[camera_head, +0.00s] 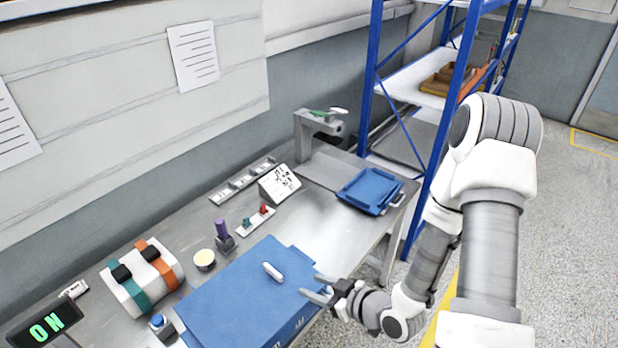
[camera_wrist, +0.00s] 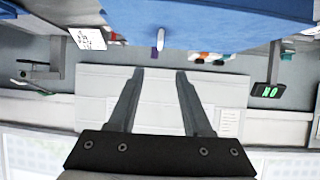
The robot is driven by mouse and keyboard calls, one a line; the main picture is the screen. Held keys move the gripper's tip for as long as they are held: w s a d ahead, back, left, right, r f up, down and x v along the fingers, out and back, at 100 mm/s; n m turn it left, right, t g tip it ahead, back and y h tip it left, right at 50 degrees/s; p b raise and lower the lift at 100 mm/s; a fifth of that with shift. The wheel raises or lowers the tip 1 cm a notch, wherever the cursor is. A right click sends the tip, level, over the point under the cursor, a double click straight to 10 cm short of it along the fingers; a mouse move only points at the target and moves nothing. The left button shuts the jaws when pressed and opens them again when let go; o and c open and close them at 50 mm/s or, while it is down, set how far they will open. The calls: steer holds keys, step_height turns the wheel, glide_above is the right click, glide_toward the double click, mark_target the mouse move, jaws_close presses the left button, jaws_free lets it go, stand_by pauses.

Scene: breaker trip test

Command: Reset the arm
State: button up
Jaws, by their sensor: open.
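My arm reaches in from the right in the head view. My gripper (camera_head: 317,290) is open and empty, beside the right edge of the large blue case (camera_head: 245,296) on the bench. In the wrist view my gripper's two dark fingers (camera_wrist: 160,75) stand apart with nothing between them. A white handle-like piece (camera_head: 272,271) shows on the blue case. A white unit with teal and orange bands and black blocks (camera_head: 142,275) stands at the left. A display (camera_head: 45,325) reads "ON" in green; it also shows in the wrist view (camera_wrist: 268,90).
A blue button box (camera_head: 160,324), round cup (camera_head: 204,259), purple-topped piece (camera_head: 222,231) and small red-and-teal holder (camera_head: 256,220) stand behind the case. A grey stand (camera_head: 318,135) and blue tray (camera_head: 370,190) are farther back. Blue shelving (camera_head: 375,90) rises beside the bench; floor at right is clear.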

steer(key=shift+w, duration=0.1)
steer(key=w+d+r+m+h+b, duration=0.3)
steer(key=d+r+h, duration=0.6)
steer(key=d+r, duration=0.45)
steer(key=s+a+r+m+g+b, duration=0.1)
steer(key=s+r+m, duration=0.2)
steer(key=s+r, duration=0.3)
steer(key=s+a+r+m+g, duration=0.1)
steer(key=s+r+m, duration=0.2)
steer(key=s+r, duration=0.3)
steer(key=s, duration=0.5)
steer(key=shift+a+g+b, duration=0.35)
steer(key=shift+a+g, duration=0.05)
